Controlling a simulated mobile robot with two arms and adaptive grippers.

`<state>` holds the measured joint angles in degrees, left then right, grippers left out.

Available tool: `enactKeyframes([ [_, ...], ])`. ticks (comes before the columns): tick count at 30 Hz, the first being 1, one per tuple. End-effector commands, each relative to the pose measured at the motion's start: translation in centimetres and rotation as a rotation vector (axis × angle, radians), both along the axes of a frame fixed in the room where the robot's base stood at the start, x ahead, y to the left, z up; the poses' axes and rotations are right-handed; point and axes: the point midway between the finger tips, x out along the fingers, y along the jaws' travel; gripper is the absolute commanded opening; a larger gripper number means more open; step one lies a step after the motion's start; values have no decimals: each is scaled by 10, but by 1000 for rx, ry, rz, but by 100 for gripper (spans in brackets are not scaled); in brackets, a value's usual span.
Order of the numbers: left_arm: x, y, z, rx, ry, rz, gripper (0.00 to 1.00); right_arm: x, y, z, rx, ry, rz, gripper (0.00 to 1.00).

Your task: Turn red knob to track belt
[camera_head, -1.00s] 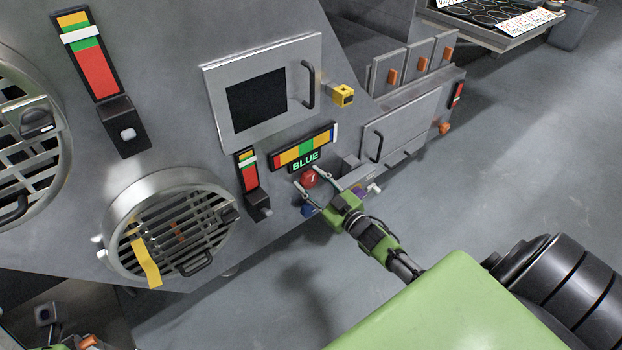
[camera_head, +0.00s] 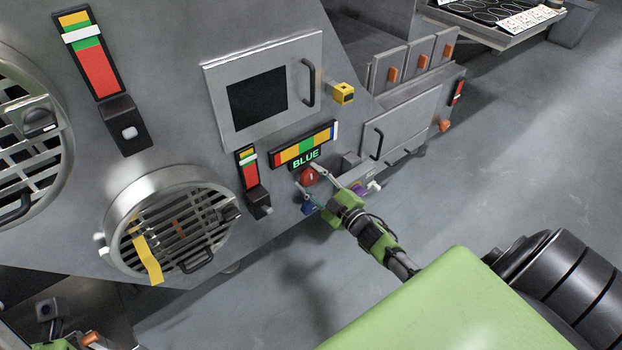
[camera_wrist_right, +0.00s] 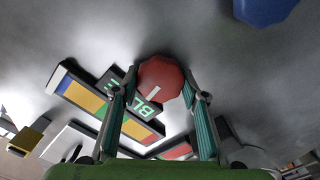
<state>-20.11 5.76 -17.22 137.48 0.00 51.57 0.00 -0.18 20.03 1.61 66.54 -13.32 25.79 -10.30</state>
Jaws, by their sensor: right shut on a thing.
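The red knob (camera_head: 307,176) sits on the grey machine's front, just below a small display (camera_head: 306,159) reading "BLUE" in green letters. My right gripper (camera_head: 311,178) reaches it from the lower right. In the right wrist view its two fingers stand on either side of the red knob (camera_wrist_right: 162,80) and are shut on it. A white mark shows on the knob's face. My left gripper is not clearly visible.
A slider lever (camera_head: 259,202) stands to the left. Grey floor (camera_head: 480,180) is open on the right.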

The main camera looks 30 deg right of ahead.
Motion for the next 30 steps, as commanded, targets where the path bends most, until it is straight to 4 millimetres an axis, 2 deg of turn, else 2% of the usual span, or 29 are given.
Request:
enactKeyframes([
  [6, 0, 0, 0, 0, -1, 0, 40, 0, 0, 0, 1, 1, 1, 19],
  [7, 0, 0, 0, 0, -1, 0, 40, 0, 0, 0, 1, 1, 1, 48],
  [8, 0, 0, 0, 0, -1, 1, 40, 0, 0, 0, 1, 1, 1, 56],
  [9, 0, 0, 0, 0, -1, 1, 40, 0, 0, 0, 1, 1, 1, 57],
  [18, -1, 1, 2, -3, -7, 3, 40, -1, 0, 0, 2, 1, 1, 57],
  [22, -1, 1, 2, -2, -6, 2, 40, -7, 0, -1, 1, 1, 0, 57],
  [26, 0, 1, 1, -2, -4, 1, 40, -25, -1, -2, 1, 4, 1, 57],
  [30, 0, 0, 1, -1, -3, 1, 40, -52, -4, -2, 1, 4, 0, 57],
])
